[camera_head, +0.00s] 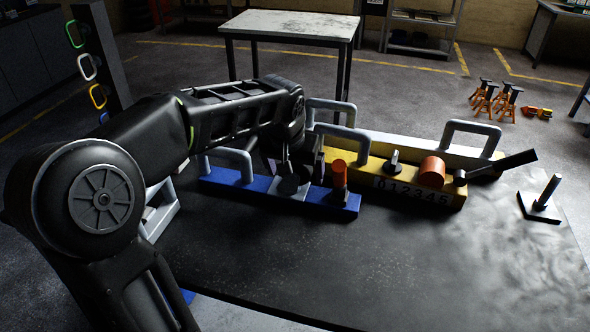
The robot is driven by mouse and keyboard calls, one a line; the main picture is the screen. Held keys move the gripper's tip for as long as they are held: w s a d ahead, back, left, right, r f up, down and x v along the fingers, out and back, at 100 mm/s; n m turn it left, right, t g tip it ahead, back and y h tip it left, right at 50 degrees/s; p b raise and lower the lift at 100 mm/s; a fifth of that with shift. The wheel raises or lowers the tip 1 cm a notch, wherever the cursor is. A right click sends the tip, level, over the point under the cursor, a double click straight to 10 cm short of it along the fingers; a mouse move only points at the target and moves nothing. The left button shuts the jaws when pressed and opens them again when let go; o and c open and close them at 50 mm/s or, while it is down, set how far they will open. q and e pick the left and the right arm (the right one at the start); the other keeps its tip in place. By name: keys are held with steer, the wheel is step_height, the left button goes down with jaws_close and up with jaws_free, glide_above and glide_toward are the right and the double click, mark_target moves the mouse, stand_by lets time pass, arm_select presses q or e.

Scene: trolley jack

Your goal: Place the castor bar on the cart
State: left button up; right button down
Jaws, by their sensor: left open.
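Three long bars lie side by side on a dark worktop (400,275). The near one is a blue bar (330,201) with grey arched handles, a pale plate and an orange cylinder. Behind it is a yellow bar (450,200) with numbers and an orange cylinder, then a pale grey bar (400,145) with arched handles. I cannot tell for sure which is the castor bar. My left gripper (288,182) points down over the blue bar's middle, open; its fingertips are dark and I cannot tell whether they touch it. My right gripper is not in view. No cart is clearly identifiable.
A black lever (505,164) sticks out at the yellow bar's right end. An upright pin on a black base (542,208) stands at the right. A white-topped table (290,25) stands behind. Orange jack stands (493,98) are on the floor. The worktop's front is clear.

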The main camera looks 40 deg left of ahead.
arm_select(q)
steer(key=shift+r, duration=0.15)
steer(key=v, duration=1.1)
steer(key=shift+s+r+p, duration=0.25)
steer(key=shift+r+p, duration=0.05)
steer(key=shift+r, duration=0.05)
steer(key=shift+d, duration=0.1)
